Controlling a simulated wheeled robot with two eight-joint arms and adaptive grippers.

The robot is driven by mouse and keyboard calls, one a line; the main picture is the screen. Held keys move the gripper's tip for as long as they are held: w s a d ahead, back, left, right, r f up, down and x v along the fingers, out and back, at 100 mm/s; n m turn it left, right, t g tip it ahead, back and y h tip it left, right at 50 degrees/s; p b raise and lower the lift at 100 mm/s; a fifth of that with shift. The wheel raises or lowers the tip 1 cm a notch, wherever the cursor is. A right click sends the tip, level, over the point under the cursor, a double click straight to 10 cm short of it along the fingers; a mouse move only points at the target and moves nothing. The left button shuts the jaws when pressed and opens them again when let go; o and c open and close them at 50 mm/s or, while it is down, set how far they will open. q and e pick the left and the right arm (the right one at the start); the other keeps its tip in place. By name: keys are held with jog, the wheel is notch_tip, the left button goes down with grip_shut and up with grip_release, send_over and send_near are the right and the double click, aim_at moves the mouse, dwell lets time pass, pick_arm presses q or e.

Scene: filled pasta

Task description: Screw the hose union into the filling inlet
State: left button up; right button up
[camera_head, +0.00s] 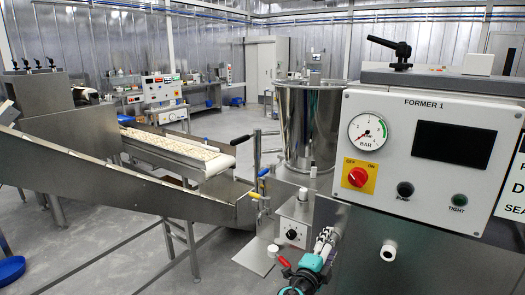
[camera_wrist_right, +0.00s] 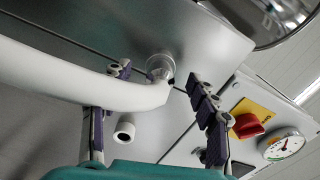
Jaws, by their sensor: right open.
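In the right wrist view the hose union (camera_wrist_right: 160,68) is a metal collar at the end of a thick white hose (camera_wrist_right: 75,72). It meets the steel face of the machine, where the filling inlet is hidden behind it; I cannot tell how far it is threaded in. My right gripper (camera_wrist_right: 160,98) is open, its purple-padded fingers apart on either side of the hose end and union, with no clear grip on them. In the head view the teal-bodied right gripper (camera_head: 327,238) is low at centre, before the machine; the union cannot be made out there. My left gripper is out of view.
The FORMER 1 panel (camera_head: 430,150) carries a pressure gauge (camera_head: 367,132), a red switch (camera_head: 358,177) and a green TIGHT lamp (camera_head: 459,200). A white stub (camera_head: 388,251) sticks out below it. A steel hopper (camera_head: 310,125) stands behind. A conveyor (camera_head: 180,150) is at the left.

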jog(key=shift+v, duration=3.2)
jog(key=v, duration=1.1)
jog(key=s+d+f+n+g+y, duration=0.4)
jog(key=s+d+f+n+g, duration=0.2)
jog(key=d+f+n, duration=0.3)
jog(key=s+a+f+n+g+y, duration=0.1)
jog(key=s+n+y, duration=0.5)
jog(key=s+n, duration=0.3)
jog(key=shift+a+n+g, duration=0.3)
jog(key=shift+n, duration=1.7)
jog(key=shift+s+f, duration=0.1)
jog(key=shift+c, duration=0.3)
